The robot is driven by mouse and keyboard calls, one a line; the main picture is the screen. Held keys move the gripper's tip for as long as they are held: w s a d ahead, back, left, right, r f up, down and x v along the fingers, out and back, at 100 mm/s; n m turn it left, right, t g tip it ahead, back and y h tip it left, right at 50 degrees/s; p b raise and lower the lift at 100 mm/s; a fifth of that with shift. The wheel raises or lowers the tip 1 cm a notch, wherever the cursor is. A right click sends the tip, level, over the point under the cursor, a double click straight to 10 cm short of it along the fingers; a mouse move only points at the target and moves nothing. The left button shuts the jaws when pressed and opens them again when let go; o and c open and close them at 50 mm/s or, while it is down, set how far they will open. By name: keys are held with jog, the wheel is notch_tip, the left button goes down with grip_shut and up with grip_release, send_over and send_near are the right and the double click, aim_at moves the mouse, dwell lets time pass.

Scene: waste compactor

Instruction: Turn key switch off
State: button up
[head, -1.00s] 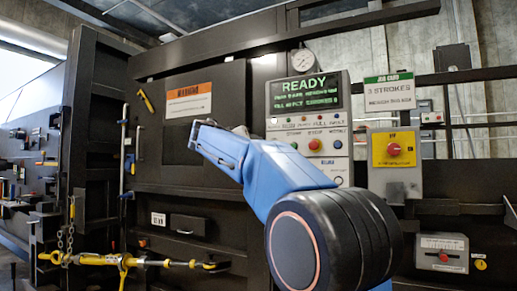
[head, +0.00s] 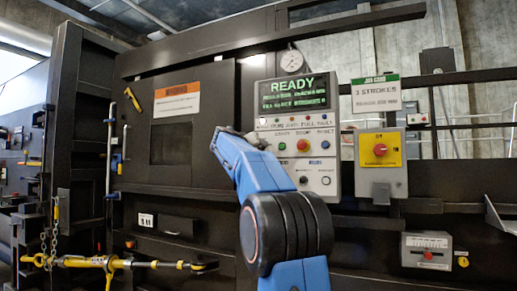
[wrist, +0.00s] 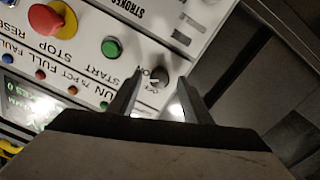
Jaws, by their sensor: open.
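The key switch (wrist: 158,75) is a small dark knob with a slot, next to ON and OFF lettering on the pale control panel (wrist: 85,65). In the wrist view my gripper (wrist: 160,82) is open, with one finger on each side of the switch. Whether a finger touches it I cannot tell. The head view shows the panel (head: 262,95) with its lit READY display (head: 293,84). There the end of my arm is at the panel's left edge, and the key switch and the fingers cannot be made out.
A green START button (wrist: 112,47) and a red STOP button on yellow (wrist: 52,18) sit beside the switch. Right of the panel is a yellow-faced box with a red knob (head: 380,150). A yellow turnbuckle bar (head: 125,264) lies low at left.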

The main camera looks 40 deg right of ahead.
jog(key=shift+w+d, duration=0.15)
jog(key=shift+d, duration=0.3)
jog(key=c, duration=1.1)
jog(key=shift+o, duration=0.2)
jog(key=shift+n, duration=0.3)
jog(key=n, duration=1.1)
jog(key=shift+n, duration=0.4)
